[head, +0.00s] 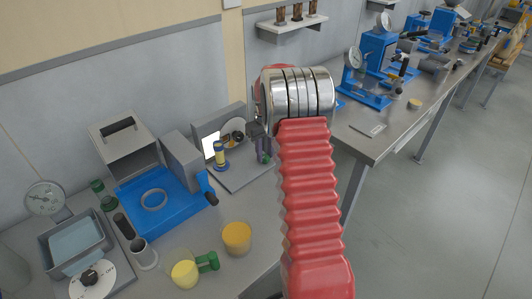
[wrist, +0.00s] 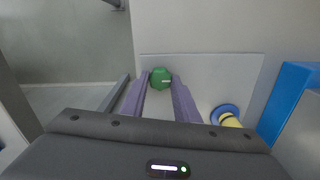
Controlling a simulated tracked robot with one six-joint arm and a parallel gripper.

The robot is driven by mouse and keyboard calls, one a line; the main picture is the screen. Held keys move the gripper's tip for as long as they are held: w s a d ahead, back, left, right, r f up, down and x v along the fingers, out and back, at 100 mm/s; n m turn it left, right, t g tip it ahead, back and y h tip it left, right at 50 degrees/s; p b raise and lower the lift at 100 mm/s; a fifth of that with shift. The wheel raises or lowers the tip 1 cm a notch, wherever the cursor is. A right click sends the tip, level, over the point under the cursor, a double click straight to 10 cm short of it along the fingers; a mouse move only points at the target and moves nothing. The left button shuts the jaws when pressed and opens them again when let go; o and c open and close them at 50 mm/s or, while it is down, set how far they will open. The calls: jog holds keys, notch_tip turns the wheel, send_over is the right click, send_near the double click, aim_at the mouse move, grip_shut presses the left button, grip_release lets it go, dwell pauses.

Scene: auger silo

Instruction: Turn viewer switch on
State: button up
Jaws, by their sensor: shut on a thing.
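The viewer is a grey unit with a flat base plate (head: 240,172) and a lit white panel (head: 211,146), standing on the bench in the head view. Its switch appears to be the round green knob (wrist: 161,77) with a short white mark, which lies roughly level across the wrist picture. My gripper (wrist: 161,84) has its two purple fingers on either side of this knob and is shut on it. In the head view my gripper (head: 262,150) is at the right of the viewer, and only a little green shows between the fingers. My arm hides part of the bench behind it.
A blue-and-yellow piece (head: 220,155) stands on the viewer's base, close to my fingers; it also shows in the wrist view (wrist: 228,116). A blue machine (head: 160,200) is at the left. Beakers with yellow contents (head: 237,238) stand at the front. The floor (head: 440,210) at right is clear.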

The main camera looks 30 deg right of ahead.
aim_at(265, 156)
jog(key=shift+o, duration=0.2)
jog(key=shift+w+r, duration=0.15)
jog(key=shift+c, duration=0.2)
jog(key=o, duration=1.1)
notch_tip(265, 156, up, 14)
jog(key=shift+f, duration=0.25)
dwell(0.3)
